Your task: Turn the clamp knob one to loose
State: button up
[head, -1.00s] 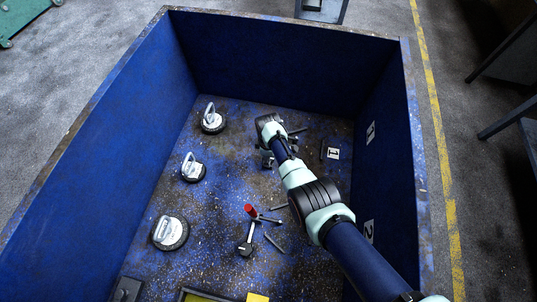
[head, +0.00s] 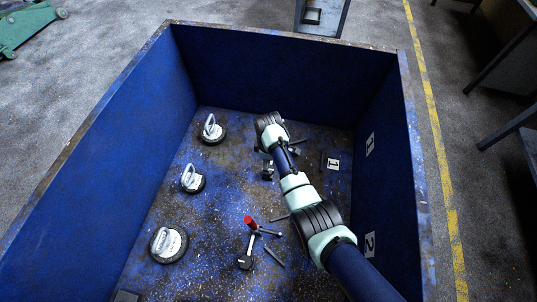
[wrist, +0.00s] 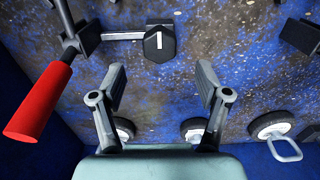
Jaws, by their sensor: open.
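A black clamp knob (wrist: 160,43) with a white mark on its face shows at the top middle of the wrist view. A grey bar joins it to a dark clamp body at the left, beside a red handle (wrist: 40,100). My gripper (wrist: 160,80) is open and empty. Its two fingers are apart, and the knob shows just beyond the gap between them. In the head view, my arm hides much of the clamp area near the floor label 1 (head: 332,164). Another clamp with a red handle (head: 249,223) lies nearer the camera, with a black knob (head: 245,262).
Three suction cups with handles, one of them the front cup (head: 169,244), stand along the left of the floor. The blue bin's high walls (head: 280,65) enclose the space. A label 2 (head: 369,243) is on the right wall. The floor between cups and clamps is clear.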

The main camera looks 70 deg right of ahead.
notch_tip(320, 180, up, 6)
jog(key=shift+f, duration=0.1)
dwell(0.6)
